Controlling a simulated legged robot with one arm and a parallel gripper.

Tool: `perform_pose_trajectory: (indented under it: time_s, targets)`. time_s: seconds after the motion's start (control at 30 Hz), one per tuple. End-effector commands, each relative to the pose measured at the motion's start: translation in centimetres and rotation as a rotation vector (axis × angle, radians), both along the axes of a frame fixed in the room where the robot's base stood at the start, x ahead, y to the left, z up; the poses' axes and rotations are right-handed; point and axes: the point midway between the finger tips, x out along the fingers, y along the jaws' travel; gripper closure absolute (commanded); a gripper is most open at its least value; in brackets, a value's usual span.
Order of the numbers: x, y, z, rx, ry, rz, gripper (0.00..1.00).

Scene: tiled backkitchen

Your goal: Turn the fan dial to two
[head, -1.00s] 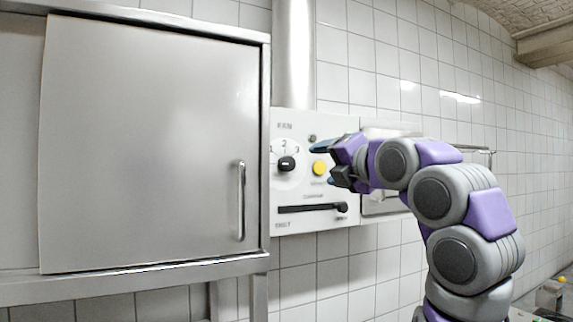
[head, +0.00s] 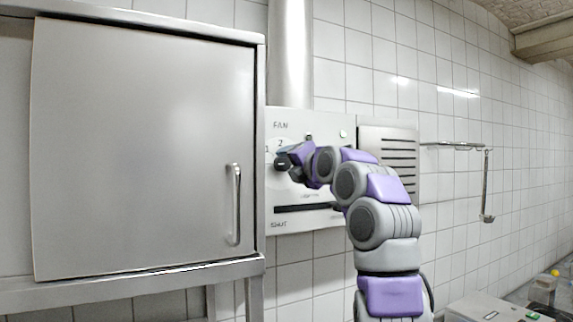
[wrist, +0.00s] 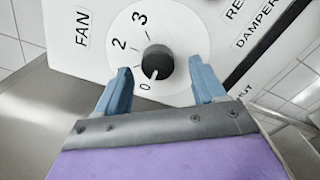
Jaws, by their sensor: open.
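The fan dial (head: 281,165) is a round black knob on a white panel marked FAN, partly covered by my gripper (head: 289,162) in the head view. In the wrist view the dial (wrist: 159,64) stands between the tips of my open gripper (wrist: 160,68), with a gap visible on each side. Its white pointer mark faces the 0. The numbers 2 and 3 show on the dial's white plate (wrist: 182,28); the 1 is not visible there, but it shows in the head view. Whether the fingertips reach the knob's depth is hard to tell.
A steel cabinet (head: 140,150) with a vertical handle stands just left of the panel (head: 330,122). A dark slider slot (head: 300,208) lies below the dial. A louvred metal plate (head: 400,150) and a wall rail with a hanging ladle (head: 487,200) are to the right.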

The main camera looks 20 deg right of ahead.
Motion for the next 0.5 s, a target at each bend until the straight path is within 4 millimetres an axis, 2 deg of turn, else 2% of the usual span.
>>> perform_pose_trajectory:
  time_s: [0.2, 0.5]
  targets:
    - [1.9, 0.3, 0.1, 0.001, 0.004, 0.004, 0.31]
    - [2.7, 0.2, -0.1, 0.000, 0.002, 0.002, 0.31]
